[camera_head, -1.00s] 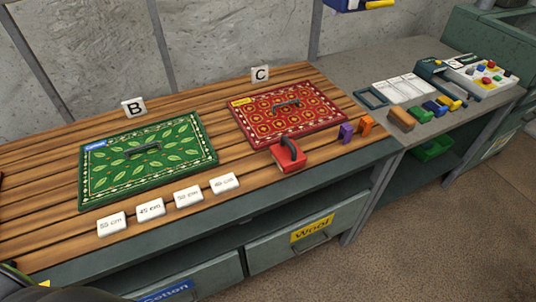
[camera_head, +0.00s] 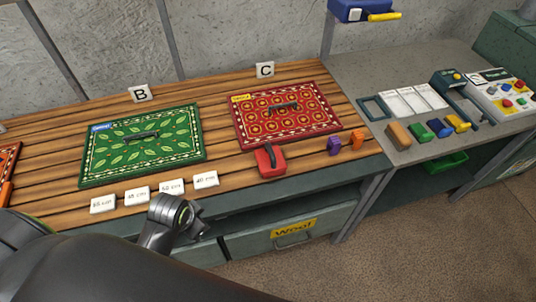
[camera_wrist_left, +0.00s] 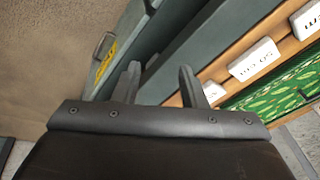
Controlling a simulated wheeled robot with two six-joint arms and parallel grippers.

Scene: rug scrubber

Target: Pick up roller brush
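I cannot tell for certain which item is the roller brush. A red block with a black handle (camera_head: 270,160) stands at the table's front edge, touching or close to the red rug sample. A yellow cylinder (camera_head: 384,16) juts from a blue box on the wall at the top. My left gripper shows in the left wrist view (camera_wrist_left: 157,78), its two fingers apart with nothing between them. It is by the table's front edge, near the white cards and well left of the red block. In the head view my left wrist is visible, but the fingertips are not clear. My right gripper is out of view.
A green rug panel (camera_head: 111,172) and a red rug panel (camera_head: 240,128) lie on the slatted table. White length cards (camera_head: 137,194) line its front edge. Purple (camera_head: 334,145) and orange (camera_head: 357,141) pieces stand right. Several coloured blocks and a control box (camera_head: 495,92) occupy the grey bench.

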